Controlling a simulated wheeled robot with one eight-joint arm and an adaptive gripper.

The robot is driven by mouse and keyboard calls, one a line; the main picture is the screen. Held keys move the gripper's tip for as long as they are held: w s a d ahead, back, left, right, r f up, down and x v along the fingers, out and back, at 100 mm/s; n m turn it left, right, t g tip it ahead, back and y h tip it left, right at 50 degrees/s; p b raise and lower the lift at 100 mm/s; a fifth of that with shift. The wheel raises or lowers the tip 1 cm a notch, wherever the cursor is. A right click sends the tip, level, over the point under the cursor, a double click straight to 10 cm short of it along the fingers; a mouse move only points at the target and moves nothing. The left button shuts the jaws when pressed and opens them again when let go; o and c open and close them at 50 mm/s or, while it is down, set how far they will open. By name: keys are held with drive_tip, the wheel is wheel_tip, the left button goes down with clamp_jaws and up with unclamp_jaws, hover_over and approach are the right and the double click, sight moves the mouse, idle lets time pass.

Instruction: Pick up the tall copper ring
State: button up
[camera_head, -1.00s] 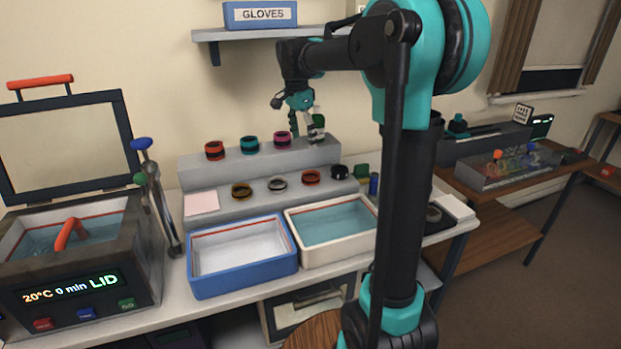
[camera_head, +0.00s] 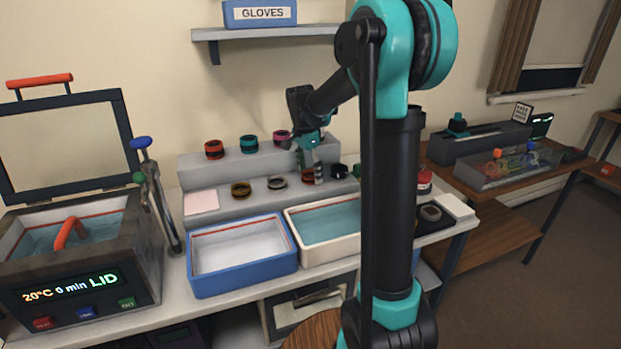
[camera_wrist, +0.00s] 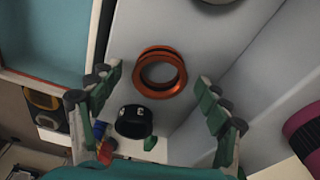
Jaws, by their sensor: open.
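A copper-orange ring with two rims (camera_wrist: 160,73) stands on a light grey step and fits the tall copper ring. In the wrist view it lies between the spread fingers of my gripper (camera_wrist: 158,80), slightly beyond their tips, with clear space on both sides. In the head view my gripper (camera_head: 312,176) hangs over the lower step at that ring's place and hides most of it. My gripper is open and holds nothing.
A black ring (camera_wrist: 134,121) is close by; it also shows in the head view (camera_head: 339,171). A silver ring (camera_head: 277,183) and a brass ring (camera_head: 241,190) share the lower step. A pink ring (camera_wrist: 304,135) sits on the upper step. A cream tray (camera_head: 330,258) stands in front.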

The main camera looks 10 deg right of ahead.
drive_tip(key=shift+f, duration=0.15)
drive_tip(key=shift+c, duration=0.2)
drive_tip(key=c, duration=1.3)
drive_tip(key=shift+o, duration=0.2)
